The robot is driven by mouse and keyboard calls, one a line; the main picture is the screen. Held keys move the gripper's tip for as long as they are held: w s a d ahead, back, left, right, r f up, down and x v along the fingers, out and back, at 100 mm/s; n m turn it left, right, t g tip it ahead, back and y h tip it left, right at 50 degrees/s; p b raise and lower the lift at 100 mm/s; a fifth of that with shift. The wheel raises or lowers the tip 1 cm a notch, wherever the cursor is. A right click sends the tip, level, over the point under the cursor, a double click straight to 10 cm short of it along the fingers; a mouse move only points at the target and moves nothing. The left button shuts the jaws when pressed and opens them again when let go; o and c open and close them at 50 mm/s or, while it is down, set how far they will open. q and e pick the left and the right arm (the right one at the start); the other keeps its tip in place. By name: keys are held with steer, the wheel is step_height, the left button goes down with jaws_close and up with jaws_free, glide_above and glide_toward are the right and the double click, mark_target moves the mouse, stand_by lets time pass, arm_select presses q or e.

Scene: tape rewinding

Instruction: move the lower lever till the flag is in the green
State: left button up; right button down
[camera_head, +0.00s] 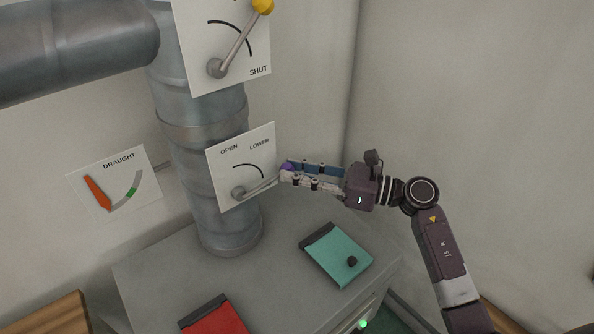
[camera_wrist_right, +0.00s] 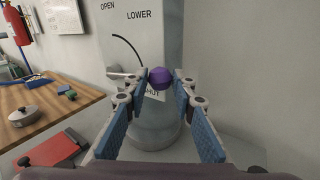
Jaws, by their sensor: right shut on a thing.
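The lower lever (camera_head: 258,187) is a grey rod on the white LOWER plate (camera_head: 215,165), fixed to the vertical duct. It points right and slightly up from its pivot, away from OPEN. Its purple knob (camera_wrist_right: 158,78) sits between the fingertips of my right gripper (camera_head: 285,172), which is shut on it from the right. Part of the plate's SHUT lettering is hidden behind the knob in the right wrist view. The orange flag (camera_head: 97,193) on the DRAUGHT gauge (camera_head: 122,172) points up-left, clear of the green band (camera_head: 132,191). My left gripper is not in view.
Below are a grey cabinet (camera_head: 160,270), a teal panel (camera_head: 335,255) and a red panel (camera_head: 213,318). The wrist view shows a wooden bench (camera_wrist_right: 45,100) at left.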

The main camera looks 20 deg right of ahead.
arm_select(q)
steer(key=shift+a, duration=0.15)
arm_select(e)
steer(key=shift+r, duration=0.15)
steer(key=shift+a+r+n+g+h, duration=0.15)
steer(key=shift+r+n+h, duration=0.1)
steer(key=shift+r+n, duration=0.2)
steer(key=shift+a+r+n+g+h, duration=0.15)
steer(key=shift+r+n+h, duration=0.15)
steer(key=shift+r, duration=0.25)
steer(key=r, duration=0.1)
steer(key=n, duration=0.1)
steer(key=r+n+h, duration=0.1)
steer(key=shift+s+a+r+p, duration=0.25)
steer(key=shift+a+r+p, duration=0.1)
steer(key=shift+a, duration=0.05)
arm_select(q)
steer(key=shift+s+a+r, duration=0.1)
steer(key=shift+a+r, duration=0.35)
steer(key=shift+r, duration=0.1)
arm_select(e)
steer(key=shift+s+a+r+n+h, duration=0.15)
steer(key=shift+a+r+n+h, duration=0.3)
steer(key=shift+r+h, duration=0.15)
steer(key=c, duration=1.6)
jaws_free()
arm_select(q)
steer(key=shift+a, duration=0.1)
